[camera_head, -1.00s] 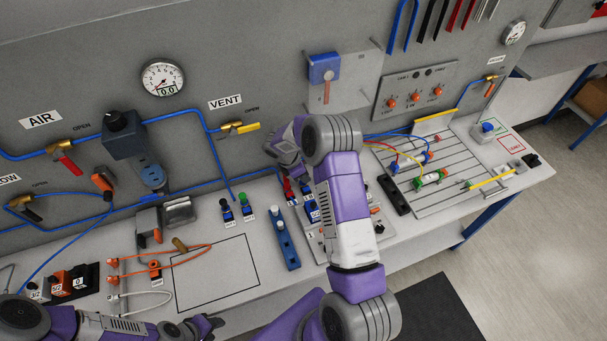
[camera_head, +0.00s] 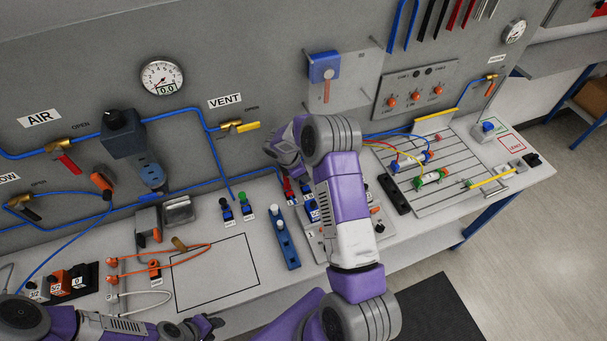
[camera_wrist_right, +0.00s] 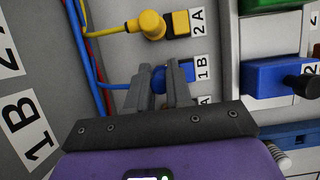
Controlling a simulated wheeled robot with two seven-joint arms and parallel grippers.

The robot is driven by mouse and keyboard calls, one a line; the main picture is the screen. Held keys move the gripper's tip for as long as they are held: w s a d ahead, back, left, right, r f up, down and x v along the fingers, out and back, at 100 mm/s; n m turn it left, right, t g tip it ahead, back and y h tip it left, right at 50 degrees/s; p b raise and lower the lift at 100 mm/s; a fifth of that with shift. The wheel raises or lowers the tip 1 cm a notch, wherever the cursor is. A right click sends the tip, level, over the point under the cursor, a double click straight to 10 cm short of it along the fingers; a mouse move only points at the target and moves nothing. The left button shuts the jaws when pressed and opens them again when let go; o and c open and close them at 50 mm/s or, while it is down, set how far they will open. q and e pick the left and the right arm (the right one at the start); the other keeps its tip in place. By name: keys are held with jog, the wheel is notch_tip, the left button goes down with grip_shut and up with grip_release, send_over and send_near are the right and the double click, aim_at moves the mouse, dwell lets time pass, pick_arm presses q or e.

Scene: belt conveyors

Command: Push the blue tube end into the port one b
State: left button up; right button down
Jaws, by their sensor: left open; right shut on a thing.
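In the right wrist view my right gripper (camera_wrist_right: 158,88) is shut on the blue tube end (camera_wrist_right: 158,76). A blue tube (camera_wrist_right: 117,87) runs from it to the left. Port one b (camera_wrist_right: 185,69) is a blue fitting beside the "1B" label, just right of the held end. The fingers partly hide the meeting place, so I cannot tell how deep the end sits. In the head view my right arm hides its own gripper's fingertips and the port. My left gripper (camera_head: 207,324) is open and empty, low over the front of the bench.
A yellow fitting (camera_wrist_right: 150,25) sits by the "2A" label, close above the right gripper. Red and yellow tubes run alongside the blue one.

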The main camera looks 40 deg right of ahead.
jog(key=shift+f, duration=0.15)
jog(key=c, duration=0.9)
grip_release()
jog(key=shift+c, duration=0.2)
jog(key=shift+o, duration=0.3)
jog(key=o, duration=0.3)
jog(key=shift+o, duration=0.2)
jog(key=shift+r+p, duration=2.3)
jog(key=shift+r, duration=1.3)
jog(key=shift+f, duration=0.1)
